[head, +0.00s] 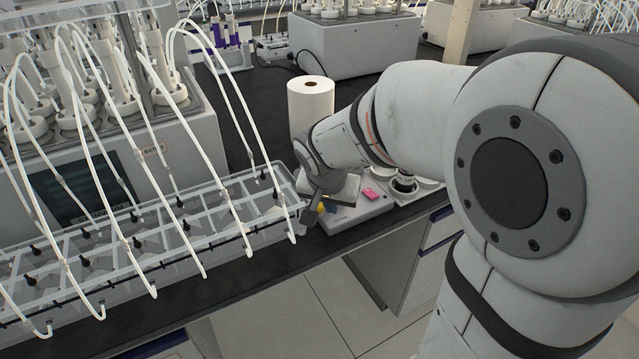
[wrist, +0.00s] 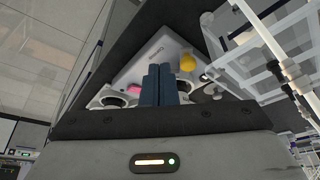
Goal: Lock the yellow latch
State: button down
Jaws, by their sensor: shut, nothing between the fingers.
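The yellow latch (wrist: 187,62) is a small rounded yellow piece on a white device (wrist: 150,62). In the head view the latch (head: 321,208) shows only as a small bit of yellow beside my gripper, on the device's left part. My gripper (wrist: 160,70) is shut and empty; its dark fingers lie side by side in the wrist view, pointing at the device, just left of the latch. In the head view my gripper (head: 318,192) is over the device's left end and hides part of it. I cannot tell whether the fingers touch anything.
A pink piece (head: 372,195) sits on the device (head: 350,217). A clear divided rack (head: 160,235) with white tubes stands close to its left. A paper roll (head: 311,108) is behind, and round dark-centred items (head: 404,184) are to the right. The bench's front edge is close.

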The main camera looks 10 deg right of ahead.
aim_at(339, 214)
jog(key=x, duration=0.6)
jog(key=shift+f, duration=0.1)
jog(key=shift+w+d+p, duration=0.3)
jog(key=shift+w+d, duration=0.15)
jog(key=shift+w, duration=0.45)
jog(key=shift+w+d+p, duration=0.3)
jog(key=shift+w+d, duration=0.2)
jog(key=shift+w, duration=0.4)
